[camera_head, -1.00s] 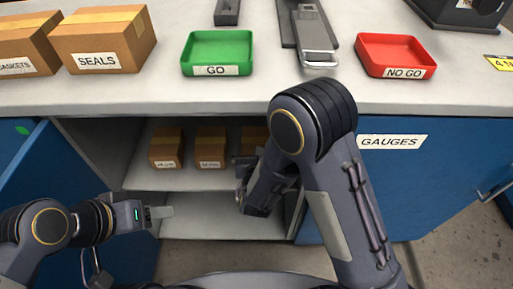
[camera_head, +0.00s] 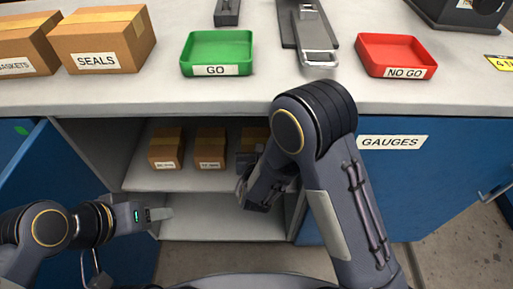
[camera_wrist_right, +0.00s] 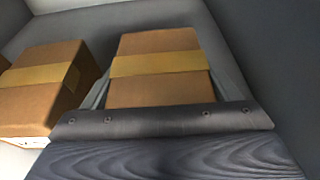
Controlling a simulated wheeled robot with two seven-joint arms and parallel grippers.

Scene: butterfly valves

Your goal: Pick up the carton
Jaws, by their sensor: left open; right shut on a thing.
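Several small brown cartons stand in a row on the upper shelf inside the open cabinet. The rightmost carton (camera_head: 254,134) is partly hidden by my right gripper (camera_head: 250,158) in the head view. In the right wrist view this carton (camera_wrist_right: 155,85) sits between my right gripper's fingers (camera_wrist_right: 160,80), and they are shut on it. The middle carton (camera_head: 210,148) also shows at the left of the right wrist view (camera_wrist_right: 40,92). The left carton (camera_head: 166,148) stands beside it. My left gripper (camera_head: 160,213) is open and empty, in front of the lower shelf.
The lower shelf (camera_head: 220,218) is bare. The blue cabinet door (camera_head: 50,185) stands open at the left. On the counter are larger boxes, one marked SEALS (camera_head: 100,40), a green GO tray (camera_head: 217,50) and a red NO GO tray (camera_head: 396,54).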

